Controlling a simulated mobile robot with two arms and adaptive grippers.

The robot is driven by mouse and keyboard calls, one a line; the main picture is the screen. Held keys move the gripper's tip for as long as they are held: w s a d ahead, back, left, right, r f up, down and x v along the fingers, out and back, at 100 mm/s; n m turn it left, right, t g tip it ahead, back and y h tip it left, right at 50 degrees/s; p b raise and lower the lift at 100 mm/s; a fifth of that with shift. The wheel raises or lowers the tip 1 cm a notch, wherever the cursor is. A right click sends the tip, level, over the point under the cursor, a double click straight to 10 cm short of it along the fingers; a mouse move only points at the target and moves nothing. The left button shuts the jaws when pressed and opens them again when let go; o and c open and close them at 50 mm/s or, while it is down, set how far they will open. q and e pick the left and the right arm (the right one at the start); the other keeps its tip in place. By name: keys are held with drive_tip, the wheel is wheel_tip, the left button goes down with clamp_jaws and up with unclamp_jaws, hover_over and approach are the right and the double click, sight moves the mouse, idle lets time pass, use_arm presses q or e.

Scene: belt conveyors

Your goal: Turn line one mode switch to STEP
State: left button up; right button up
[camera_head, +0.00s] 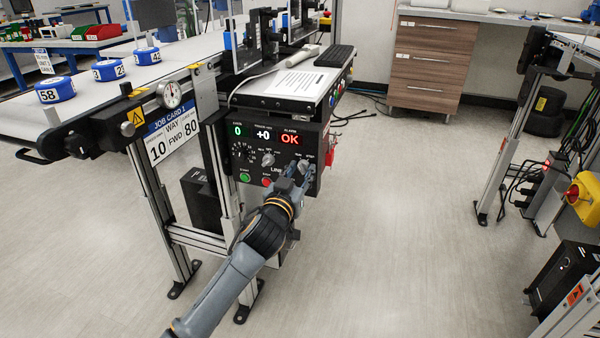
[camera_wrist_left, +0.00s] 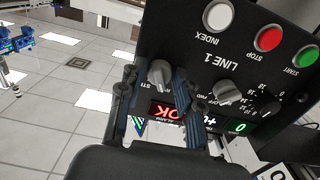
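The line one control panel (camera_head: 252,165) is black, with lit displays reading 0, +0 and OK. In the left wrist view the panel (camera_wrist_left: 198,55) appears upside down, marked LINE 1. The mode switch (camera_wrist_left: 160,73) is a grey knob near the OK display, with a partly hidden label starting "ST". In the head view the switch (camera_head: 304,165) is partly covered by my left gripper (camera_head: 297,176). The left gripper's fingers (camera_wrist_left: 153,90) stand open on both sides of the knob; contact cannot be told. Which position the knob points to is unclear. My right gripper is not in view.
Another knob (camera_wrist_left: 226,92) marked FWD and OFF sits beside the mode switch. White INDEX (camera_wrist_left: 219,16), red STOP (camera_wrist_left: 269,38) and green START (camera_wrist_left: 305,58) buttons are close by. The conveyor (camera_head: 100,75) carries blue numbered pucks.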

use_arm(q)
clamp_jaws()
drive_tip(key=shift+m+p, duration=0.3)
drive_tip(key=shift+p, duration=0.05)
drive_tip(key=shift+r, duration=0.1)
drive_tip(key=m+p, duration=0.2)
drive_tip(key=shift+m, duration=0.3)
drive_tip(key=m+p, duration=0.3)
drive_tip(key=m, duration=0.4)
drive_tip(key=shift+a+p, duration=0.1)
drive_tip(key=shift+p, duration=0.3)
drive_tip(key=shift+m, duration=1)
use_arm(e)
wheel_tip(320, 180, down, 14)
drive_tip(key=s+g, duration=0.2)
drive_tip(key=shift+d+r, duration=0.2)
use_arm(q)
drive_tip(key=o, duration=0.6)
unclamp_jaws()
drive_tip(key=shift+c, duration=0.2)
